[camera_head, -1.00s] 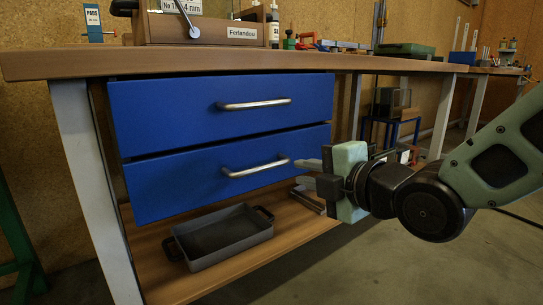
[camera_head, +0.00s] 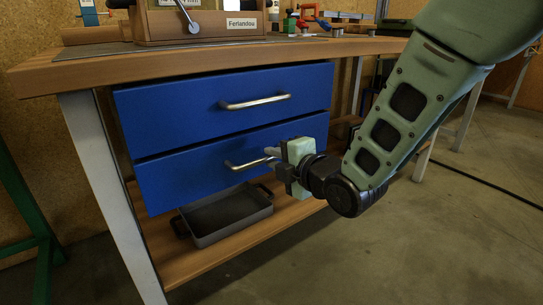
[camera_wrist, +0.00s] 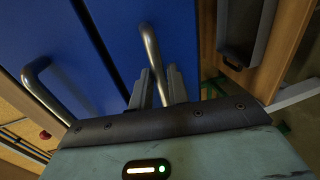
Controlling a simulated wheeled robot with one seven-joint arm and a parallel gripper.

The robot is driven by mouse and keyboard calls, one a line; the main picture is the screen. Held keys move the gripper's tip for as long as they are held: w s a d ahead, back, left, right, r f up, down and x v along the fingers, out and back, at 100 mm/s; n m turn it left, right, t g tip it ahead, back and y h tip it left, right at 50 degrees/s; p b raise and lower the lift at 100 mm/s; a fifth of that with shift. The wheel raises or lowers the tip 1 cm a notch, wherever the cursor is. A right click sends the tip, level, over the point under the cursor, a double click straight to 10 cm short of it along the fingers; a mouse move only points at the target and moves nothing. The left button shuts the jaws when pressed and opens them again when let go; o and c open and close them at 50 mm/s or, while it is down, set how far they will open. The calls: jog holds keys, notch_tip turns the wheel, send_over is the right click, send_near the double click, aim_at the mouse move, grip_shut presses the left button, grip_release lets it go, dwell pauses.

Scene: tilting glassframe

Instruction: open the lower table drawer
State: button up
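The lower blue drawer (camera_head: 180,182) is under the workbench, its front about flush with the upper drawer, so it looks shut. Its metal bar handle (camera_head: 243,165) runs across its front. My gripper (camera_head: 272,158) is at the right end of this handle and hides that end in the head view. In the wrist view my gripper (camera_wrist: 159,82) has one finger on each side of the lower handle (camera_wrist: 151,50). The fingers look slightly apart, with the bar between them; contact is not clear.
The upper blue drawer (camera_head: 225,105) with its handle (camera_head: 255,102) is just above. A grey tray (camera_head: 222,222) stands on the wooden shelf (camera_head: 185,272) below. The bench top (camera_head: 60,72) overhangs the drawers. The floor in front is clear.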

jog(key=shift+w+a+f, duration=0.15)
jog(key=shift+w+a, duration=0.25)
jog(key=shift+w, duration=0.2)
grip_shut()
jog(key=shift+s, duration=0.1)
